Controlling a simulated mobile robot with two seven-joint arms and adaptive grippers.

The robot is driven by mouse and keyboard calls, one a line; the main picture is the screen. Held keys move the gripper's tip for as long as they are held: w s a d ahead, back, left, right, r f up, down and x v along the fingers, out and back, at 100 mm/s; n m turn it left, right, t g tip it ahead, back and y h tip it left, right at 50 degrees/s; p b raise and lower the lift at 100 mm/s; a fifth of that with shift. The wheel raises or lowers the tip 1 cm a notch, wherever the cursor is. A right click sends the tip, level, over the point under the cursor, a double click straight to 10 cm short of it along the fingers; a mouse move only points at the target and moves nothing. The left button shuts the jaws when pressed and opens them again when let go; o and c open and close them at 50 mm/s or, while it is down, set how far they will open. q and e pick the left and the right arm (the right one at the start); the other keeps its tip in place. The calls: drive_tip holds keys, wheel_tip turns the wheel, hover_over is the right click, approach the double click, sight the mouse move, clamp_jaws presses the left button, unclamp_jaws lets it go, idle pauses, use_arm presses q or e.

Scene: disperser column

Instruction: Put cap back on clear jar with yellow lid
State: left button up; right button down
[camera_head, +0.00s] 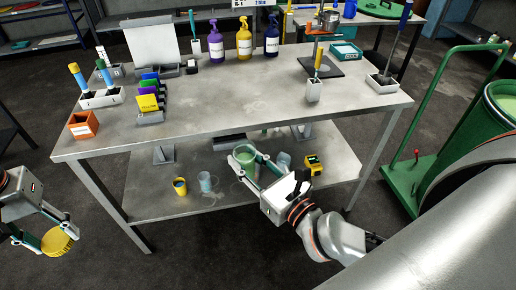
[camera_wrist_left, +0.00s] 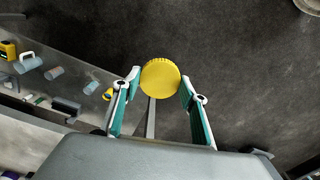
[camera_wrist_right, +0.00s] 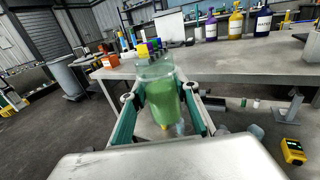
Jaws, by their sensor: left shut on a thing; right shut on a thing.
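My left gripper (camera_head: 47,241) is at the far left of the head view, off the table's left end. It is shut on the round yellow lid (camera_head: 59,241), which also shows between the fingers in the left wrist view (camera_wrist_left: 160,77). My right gripper (camera_head: 257,163) is in front of the table, around lower-shelf height in the head view. It is shut on the clear jar (camera_head: 244,153) with green contents. In the right wrist view the jar (camera_wrist_right: 161,95) stands roughly upright between the fingers, its top uncovered. The lid and jar are far apart.
A green cart (camera_head: 425,185) stands right.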

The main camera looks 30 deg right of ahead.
drive_tip(key=a+n+g+y, duration=0.3)
drive_tip(key=a+n+y, duration=0.2)
drive_tip(key=a, duration=0.7)
drive_tip(key=y, duration=0.2)
drive_tip(key=shift+w+a+r+n+g+y, duration=0.15)
drive_tip(key=shift+a+r+n+g+y, duration=0.15)
drive_tip(key=shift+a+r+g+y, duration=0.1)
use_arm(q)
drive_tip(key=d+r, duration=0.4)
drive_tip(key=d, duration=0.6)
drive_tip(key=d+r, duration=0.5)
drive_tip(key=d, duration=0.5)
drive_tip(key=d+r, duration=0.5)
drive_tip(key=d, duration=0.5)
drive_tip(key=shift+w+d+r+m, duration=0.15)
drive_tip(key=shift+w+d+m, duration=0.2)
drive_tip(key=shift+m, duration=0.05)
drive_tip(key=shift+f, duration=2)
drive_tip(key=shift+f, duration=0.9)
